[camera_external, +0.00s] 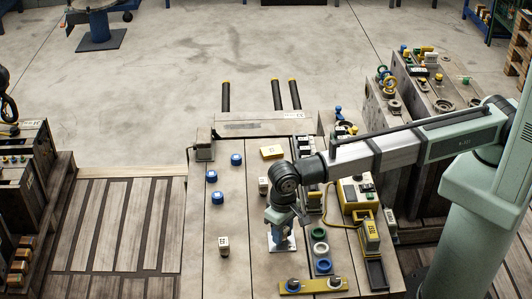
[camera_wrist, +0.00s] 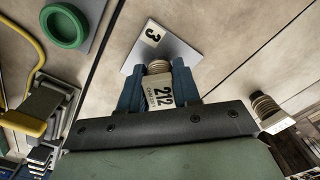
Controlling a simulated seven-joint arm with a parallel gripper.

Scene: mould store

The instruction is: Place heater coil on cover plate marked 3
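The cover plate marked 3 (camera_wrist: 180,53) is a flat pale square lying on the bench top in the wrist view; a part of it shows under my gripper in the external view (camera_external: 289,244). My gripper (camera_wrist: 158,80) has its two blue fingers closed against the sides of a heater coil (camera_wrist: 159,92) with a pale body labelled 212 and a ringed copper-coloured end. The coil's ringed end overlaps the plate's near part in the wrist view. I cannot tell whether it touches the plate. In the external view my gripper (camera_external: 281,222) is low above the plate and hides the coil.
A similar coil-ended piece (camera_wrist: 268,108) stands to the right. A green ring (camera_wrist: 65,26) lies at the left.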

